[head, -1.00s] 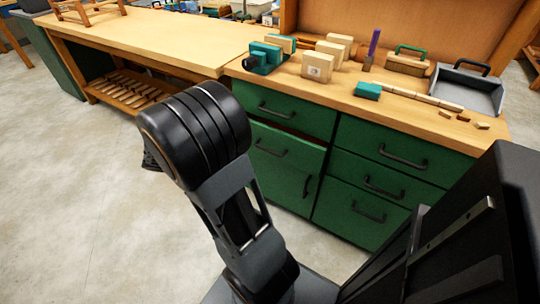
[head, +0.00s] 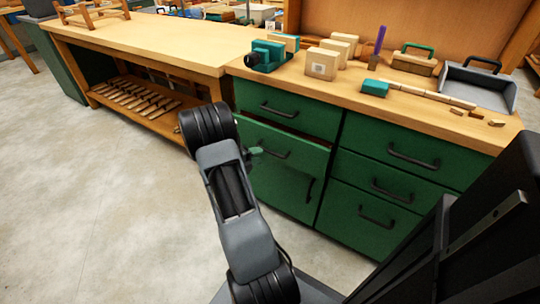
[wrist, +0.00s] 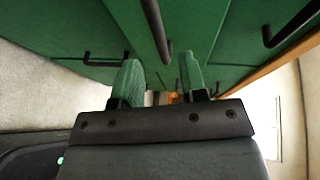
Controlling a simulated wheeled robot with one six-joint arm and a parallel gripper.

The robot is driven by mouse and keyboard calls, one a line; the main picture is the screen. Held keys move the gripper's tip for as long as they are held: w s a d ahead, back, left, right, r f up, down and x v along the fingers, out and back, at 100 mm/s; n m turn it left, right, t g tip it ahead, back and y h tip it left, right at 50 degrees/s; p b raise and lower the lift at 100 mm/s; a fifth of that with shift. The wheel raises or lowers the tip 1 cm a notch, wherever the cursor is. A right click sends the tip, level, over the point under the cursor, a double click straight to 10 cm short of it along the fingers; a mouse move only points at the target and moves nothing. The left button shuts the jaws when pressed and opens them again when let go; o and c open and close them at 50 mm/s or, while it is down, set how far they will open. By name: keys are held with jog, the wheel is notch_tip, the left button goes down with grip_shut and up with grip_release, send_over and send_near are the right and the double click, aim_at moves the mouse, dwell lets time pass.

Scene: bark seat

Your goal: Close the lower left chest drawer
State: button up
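The lower left chest drawer (head: 306,157) is a green front under the top left drawer (head: 300,115) in the head view. It stands slightly pulled out, with a dark gap along its top edge. Its black bar handle (head: 276,153) is on the front. My gripper (head: 254,152) is mostly hidden behind my arm; a green fingertip shows close to the left end of that handle. In the wrist view my gripper (wrist: 160,76) has its two green fingers apart, with nothing held. A dark handle bar (wrist: 157,30) shows ahead between them; contact cannot be told.
The wooden worktop (head: 350,88) above holds wooden blocks, a teal tool (head: 270,54), a brush and a dustpan (head: 480,85). Right-hand drawers (head: 385,185) look shut. A low slatted shelf (head: 140,103) is at left. The floor (head: 90,200) in front is clear.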

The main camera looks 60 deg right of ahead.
aim_at(269, 152)
jog(key=shift+b+x, duration=0.8)
jog(key=shift+x, duration=2.35)
jog(key=shift+c, duration=0.5)
grip_shut()
